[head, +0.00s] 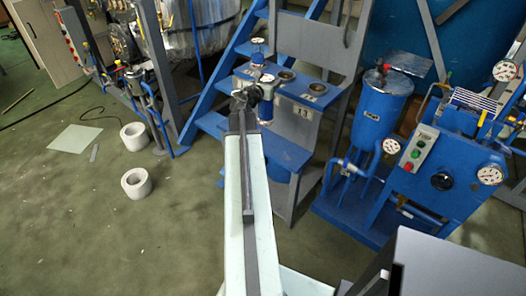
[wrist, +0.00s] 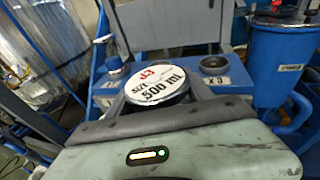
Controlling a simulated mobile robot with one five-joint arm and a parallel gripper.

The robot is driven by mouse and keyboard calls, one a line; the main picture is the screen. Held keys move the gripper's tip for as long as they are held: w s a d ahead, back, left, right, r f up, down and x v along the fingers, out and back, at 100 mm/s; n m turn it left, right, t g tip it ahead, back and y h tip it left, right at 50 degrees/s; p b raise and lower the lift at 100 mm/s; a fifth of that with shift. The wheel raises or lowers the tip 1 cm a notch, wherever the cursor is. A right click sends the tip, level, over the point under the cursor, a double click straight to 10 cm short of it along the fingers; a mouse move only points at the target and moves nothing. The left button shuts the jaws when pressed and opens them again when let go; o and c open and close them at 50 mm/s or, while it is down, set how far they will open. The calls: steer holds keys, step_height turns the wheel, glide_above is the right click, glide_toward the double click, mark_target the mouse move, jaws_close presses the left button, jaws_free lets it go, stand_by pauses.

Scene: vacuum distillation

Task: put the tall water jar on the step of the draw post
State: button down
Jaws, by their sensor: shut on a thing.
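My gripper (head: 254,92) is at the end of my outstretched arm, in front of the blue draw post, and shut on a jar. The jar (head: 266,108) shows only partly beside and below the gripper. In the wrist view its white round lid (wrist: 152,82) reads "J3" and "SIZE 500 mL"; the jar's body and the fingertips are hidden there. The draw post has a blue top (head: 318,99) with dark round openings, and a lower blue step (head: 287,152) in front. I cannot tell whether the jar touches the post.
A small clear and blue vessel (head: 257,50) stands on the post's top, at its back left. Blue stairs (head: 232,60) rise to the left. A blue tank (head: 381,108) and a blue panel unit (head: 440,170) stand to the right. Two white rings (head: 136,183) lie on the open floor at left.

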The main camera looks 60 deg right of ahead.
steer(key=w+a+f+m+g+b, duration=0.1)
steer(key=w+a+f+b, duration=0.15)
steer(key=f+b, duration=0.5)
steer(key=w+a+f+b, duration=0.1)
steer(key=a+f+b, duration=0.2)
steer(key=f+b, duration=0.4)
steer(key=s+d+f, duration=0.1)
steer(key=s+d, duration=0.1)
steer(key=d, duration=0.2)
steer(key=s+d+f, duration=0.1)
steer(key=s+d, duration=0.2)
steer(key=d, duration=0.1)
steer(key=s+d+f, duration=0.1)
steer(key=s+d, duration=0.2)
steer(key=d, duration=0.2)
steer(key=shift+s+d+b, duration=0.1)
steer(key=shift+s+b, duration=0.15)
steer(key=shift+b, duration=0.1)
step_height(320, 180, down, 4)
steer(key=b, duration=0.4)
steer(key=shift+r, duration=0.35)
steer(key=shift+f, duration=0.15)
steer(key=shift+c, duration=2.1)
jaws_free()
